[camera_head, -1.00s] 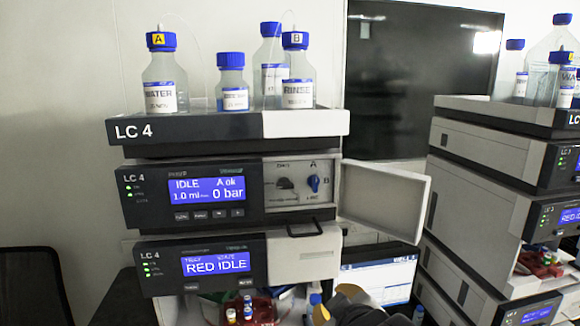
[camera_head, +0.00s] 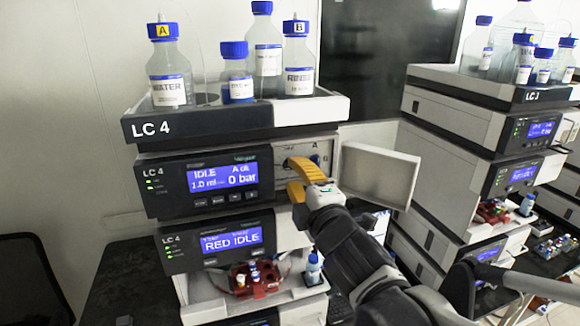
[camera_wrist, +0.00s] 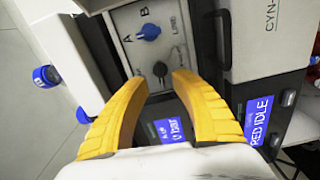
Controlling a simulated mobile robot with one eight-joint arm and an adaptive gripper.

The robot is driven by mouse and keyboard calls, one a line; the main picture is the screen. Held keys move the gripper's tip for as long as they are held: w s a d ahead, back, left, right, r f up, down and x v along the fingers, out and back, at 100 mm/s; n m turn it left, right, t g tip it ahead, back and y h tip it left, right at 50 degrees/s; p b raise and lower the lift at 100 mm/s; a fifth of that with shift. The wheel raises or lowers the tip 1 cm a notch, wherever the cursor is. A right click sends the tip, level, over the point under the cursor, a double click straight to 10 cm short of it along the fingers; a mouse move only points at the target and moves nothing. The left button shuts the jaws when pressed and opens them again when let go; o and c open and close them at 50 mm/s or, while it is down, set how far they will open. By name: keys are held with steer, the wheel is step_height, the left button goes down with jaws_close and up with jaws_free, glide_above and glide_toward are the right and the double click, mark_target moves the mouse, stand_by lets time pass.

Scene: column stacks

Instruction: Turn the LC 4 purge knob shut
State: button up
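The LC 4 stack (camera_head: 151,128) has an open recess with two knobs in its pump module (camera_head: 216,177). In the wrist view a dark knob (camera_wrist: 160,69) sits low on the pale panel (camera_wrist: 135,52). It looks like the purge knob, but I cannot read its label. A blue knob (camera_wrist: 149,32) marked A and B sits beside it. My gripper (camera_head: 290,175) is open in front of the recess and hides much of it in the head view. In the wrist view my yellow fingers (camera_wrist: 160,82) are spread, with the dark knob just beyond their tips, apparently untouched.
The recess door (camera_head: 378,175) hangs open to the right, close to my wrist. Bottles (camera_head: 235,75) stand on the top tray. Another stack (camera_head: 460,130) stands to the right.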

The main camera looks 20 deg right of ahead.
mark_target(291, 168)
steer(key=shift+w, duration=2)
steer(key=shift+s, duration=0.1)
jaws_close()
